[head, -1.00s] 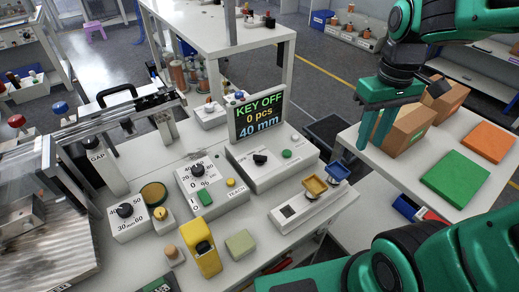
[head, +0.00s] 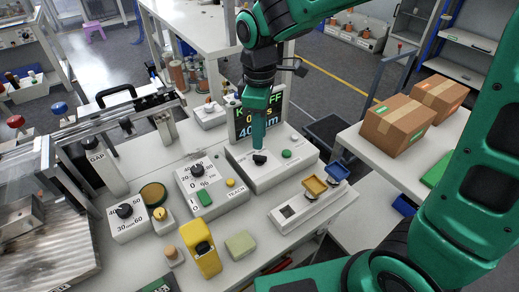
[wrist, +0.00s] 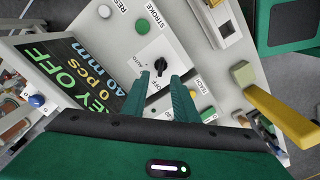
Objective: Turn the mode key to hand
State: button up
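The mode key is a black knob (head: 260,160) on the white box below the display. In the wrist view the knob (wrist: 160,66) has an AUTO label beside it and a partly covered label that seems to read OFF; I cannot make out a HAND label. My gripper (head: 258,147) points down just above the knob. In the wrist view its fingers (wrist: 160,84) are apart with nothing between their tips, and the knob shows just beyond them, apparently untouched. The display (wrist: 68,75) reads KEY OFF, 0 pcs, 40 mm; my gripper partly covers it in the head view.
A green button (head: 287,154) sits right of the knob, and a box with a dial and a TEACH button (head: 231,183) stands to its left. Cardboard boxes (head: 398,125) stand on the right table.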

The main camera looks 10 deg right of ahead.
aim_at(259, 156)
notch_tip(259, 156, down, 7)
jog(key=shift+r, duration=0.2)
grip_shut()
jog(key=shift+d, duration=0.15)
